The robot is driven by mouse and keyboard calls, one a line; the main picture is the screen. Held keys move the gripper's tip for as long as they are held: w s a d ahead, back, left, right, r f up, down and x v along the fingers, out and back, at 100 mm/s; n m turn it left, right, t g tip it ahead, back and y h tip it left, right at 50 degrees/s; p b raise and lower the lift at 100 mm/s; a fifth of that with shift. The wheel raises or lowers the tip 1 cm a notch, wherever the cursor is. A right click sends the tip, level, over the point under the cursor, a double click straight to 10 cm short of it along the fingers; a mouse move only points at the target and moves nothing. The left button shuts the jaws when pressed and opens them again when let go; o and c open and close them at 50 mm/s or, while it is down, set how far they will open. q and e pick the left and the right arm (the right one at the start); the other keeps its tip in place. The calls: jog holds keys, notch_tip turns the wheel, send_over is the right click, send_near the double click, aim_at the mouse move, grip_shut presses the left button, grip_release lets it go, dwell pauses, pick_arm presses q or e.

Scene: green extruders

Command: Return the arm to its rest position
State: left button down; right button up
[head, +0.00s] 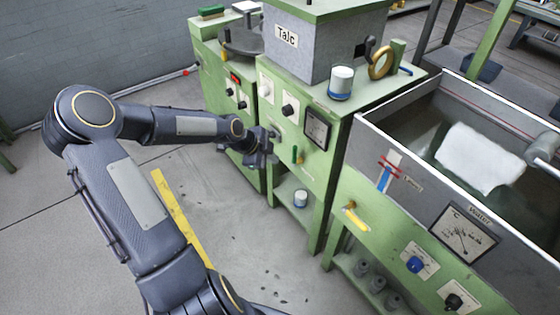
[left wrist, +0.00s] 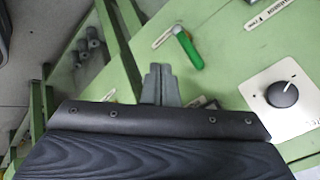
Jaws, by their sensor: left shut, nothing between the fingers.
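My left arm reaches in from the left across the head view. Its gripper (head: 268,146) is in front of the green machine's front panel (head: 310,165). In the left wrist view the fingers (left wrist: 160,84) are together with nothing between them, pointing toward the green panel. A green-handled lever (head: 297,155) is just right of the gripper; it also shows in the left wrist view (left wrist: 188,48). Whether the fingertips touch the panel I cannot tell. My right gripper is not in view.
A grey Talc bin (head: 310,55), a white-and-blue can (head: 341,83) and a gold ring (head: 381,63) sit on top. A water trough (head: 400,165) stands at right. Another can (head: 300,198) is on the lower shelf. Grey floor with a yellow stripe (head: 180,215) lies open at left.

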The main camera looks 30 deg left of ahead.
pick_arm(q)
jog(key=v, duration=0.3)
jog(key=shift+a+r+p, duration=0.15)
jog(key=shift+a+p, duration=0.2)
jog(key=shift+a, duration=0.05)
jog(key=shift+r, duration=0.1)
